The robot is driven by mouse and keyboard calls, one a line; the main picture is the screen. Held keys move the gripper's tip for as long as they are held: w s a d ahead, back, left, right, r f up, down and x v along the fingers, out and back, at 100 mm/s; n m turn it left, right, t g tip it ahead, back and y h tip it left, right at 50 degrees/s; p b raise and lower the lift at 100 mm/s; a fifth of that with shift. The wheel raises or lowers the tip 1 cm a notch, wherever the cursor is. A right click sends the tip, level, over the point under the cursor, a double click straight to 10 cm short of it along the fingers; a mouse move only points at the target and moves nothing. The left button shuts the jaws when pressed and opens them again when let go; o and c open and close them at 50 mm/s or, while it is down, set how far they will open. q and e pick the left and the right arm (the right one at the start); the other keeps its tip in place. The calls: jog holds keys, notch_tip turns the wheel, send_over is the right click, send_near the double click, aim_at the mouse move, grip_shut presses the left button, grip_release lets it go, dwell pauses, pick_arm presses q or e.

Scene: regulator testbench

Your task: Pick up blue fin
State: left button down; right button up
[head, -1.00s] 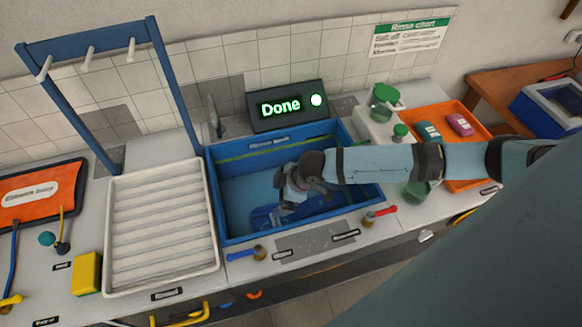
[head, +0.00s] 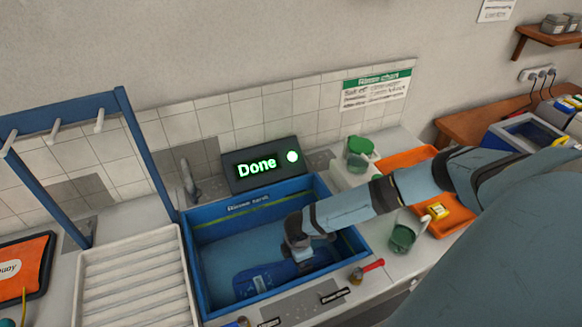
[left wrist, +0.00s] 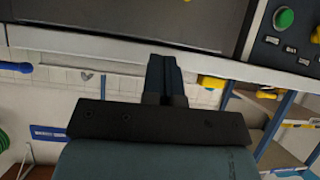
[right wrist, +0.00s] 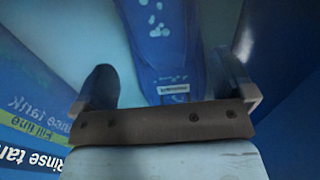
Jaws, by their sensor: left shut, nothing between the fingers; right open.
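The blue fin (head: 262,281) lies in the blue rinse tank (head: 205,300), near its front wall. In the right wrist view the fin (right wrist: 172,45) is long, with pale spots and a small white label. My right gripper (head: 302,262) reaches down into the tank over the fin and hides part of it. In the right wrist view the right gripper (right wrist: 172,88) is open, its fingers on either side of the fin's near end; whether they touch it I cannot tell. My left gripper (left wrist: 165,75) is shut and empty, away from the tank.
A display reading "Done" (head: 262,165) stands behind the tank. A white ribbed tray (head: 135,290) and blue rack (head: 145,150) are on the left. A green-tinted jug (head: 403,236), a red-handled tool (head: 367,270) and an orange tray (head: 455,218) lie right.

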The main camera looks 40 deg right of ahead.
jog(key=f, duration=0.5)
jog(key=shift+s, duration=0.2)
jog(key=c, duration=1)
jog(key=shift+c, duration=0.2)
jog(key=shift+r, duration=0.15)
notch_tip(320, 180, up, 27)
jog(key=p, duration=0.6)
jog(key=w+a+r+m+b, duration=0.3)
jog(key=a+r+m, duration=0.8)
jog(key=m, duration=0.3)
jog(key=shift+w+a, duration=0.25)
jog(key=shift+w, duration=0.15)
